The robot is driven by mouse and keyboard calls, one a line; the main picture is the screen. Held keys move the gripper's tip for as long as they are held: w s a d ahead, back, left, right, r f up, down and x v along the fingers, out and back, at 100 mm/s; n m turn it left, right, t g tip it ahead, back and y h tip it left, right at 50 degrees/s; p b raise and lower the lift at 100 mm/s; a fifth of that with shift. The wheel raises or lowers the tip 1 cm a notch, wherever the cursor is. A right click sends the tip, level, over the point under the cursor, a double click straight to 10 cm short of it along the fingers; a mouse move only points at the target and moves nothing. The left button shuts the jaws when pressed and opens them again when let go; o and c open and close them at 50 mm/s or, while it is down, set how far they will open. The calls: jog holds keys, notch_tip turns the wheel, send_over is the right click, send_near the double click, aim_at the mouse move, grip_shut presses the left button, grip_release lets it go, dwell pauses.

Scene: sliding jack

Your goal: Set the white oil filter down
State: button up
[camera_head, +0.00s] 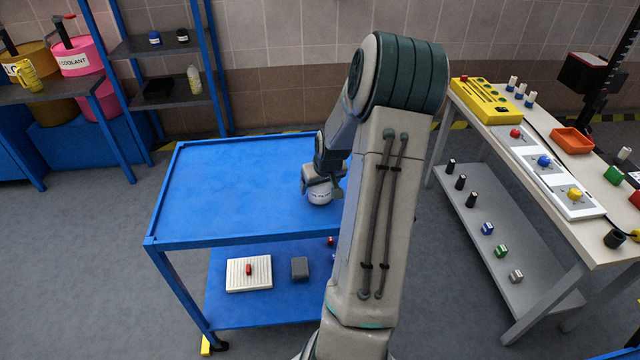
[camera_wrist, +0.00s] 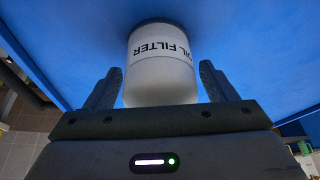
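The white oil filter (camera_head: 319,195) is at the right part of the blue table top (camera_head: 225,190), partly hidden by my gripper and arm. In the wrist view the filter (camera_wrist: 160,70) shows its "OIL FILTER" lettering upside down, and its far end meets a dark shadow on the blue surface. It appears to stand upright on the table. My gripper (camera_wrist: 161,75) has one dark finger on each side of the filter. A narrow gap shows between each finger and the filter, so the gripper looks open around it.
The left and middle of the blue table top are clear. Its lower shelf holds a white ribbed block (camera_head: 248,274) with a red part and a grey block (camera_head: 299,268). A bench (camera_head: 545,185) with yellow and white panels stands at the right. Shelving (camera_head: 165,45) stands behind.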

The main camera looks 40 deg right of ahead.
jog(key=shift+r, duration=0.4)
jog(key=p+v, duration=0.1)
jog(key=v, duration=1.1)
jog(key=s+a+r+n+g, duration=0.1)
jog(key=s+a+r, duration=0.1)
jog(key=a, duration=0.7)
jog(key=s+a+r+n, duration=0.1)
jog(key=s+a+r, duration=0.15)
jog(key=a, duration=0.55)
jog(key=s+a+r+n+y, duration=0.1)
jog(key=s+a+r, duration=0.1)
jog(key=s+a, duration=0.8)
jog(key=shift+s+a+r, duration=0.4)
jog(key=shift+a, duration=0.55)
